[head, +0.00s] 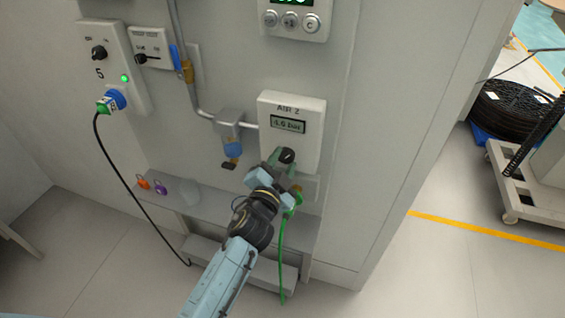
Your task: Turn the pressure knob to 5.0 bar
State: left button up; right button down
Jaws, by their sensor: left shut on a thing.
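The pressure regulator box (308,106), labelled AIR 2, is on the wall in the middle of the head view. Its display (288,123) appears to read 4.6 bar. The black pressure knob (287,156) sits below the display, low on the box. My left gripper (277,161) is shut on the knob, with its arm coming up from below. The gripper partly hides the knob and the lower part of the box. My right gripper is not in view.
A blue-handled valve (177,58) and pipe (196,98) lead to the box. A green hose (281,262) hangs below it. A socket panel (111,66) with a black cable is at left. A narrow shelf (226,204) holds small padlocks. A cart (527,185) stands at right.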

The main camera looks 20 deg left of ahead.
pick_arm(q)
jog(key=o, duration=1)
jog(key=s, duration=1.3)
jog(key=shift+s+a, duration=0.2)
jog(key=shift+a, duration=0.05)
jog(key=s+f+n+g, duration=0.1)
jog(key=s+f+g, duration=0.2)
jog(key=f, duration=0.7)
jog(key=s+f+n+g, duration=0.1)
jog(key=s+f+g, duration=0.15)
jog(key=f, duration=0.75)
jog(key=s+f+n+g, duration=0.1)
jog(key=s+f+g, duration=0.25)
jog(key=f, duration=0.75)
jog(key=s+a+f+n+g, duration=0.1)
jog(key=s+a+f+g, duration=0.1)
jog(key=s+f, duration=0.3)
jog(key=s+a+f+n+g, duration=0.1)
jog(key=s+a+f+g, duration=0.2)
jog(key=s, duration=1)
jog(key=s+a+f+n+g, duration=0.2)
jog(key=s+a+f, duration=0.3)
jog(key=s+f, duration=0.4)
jog(key=shift+s+a+g+y, duration=0.15)
jog(key=shift+s+g+y, duration=0.15)
jog(key=shift+g+y, duration=0.15)
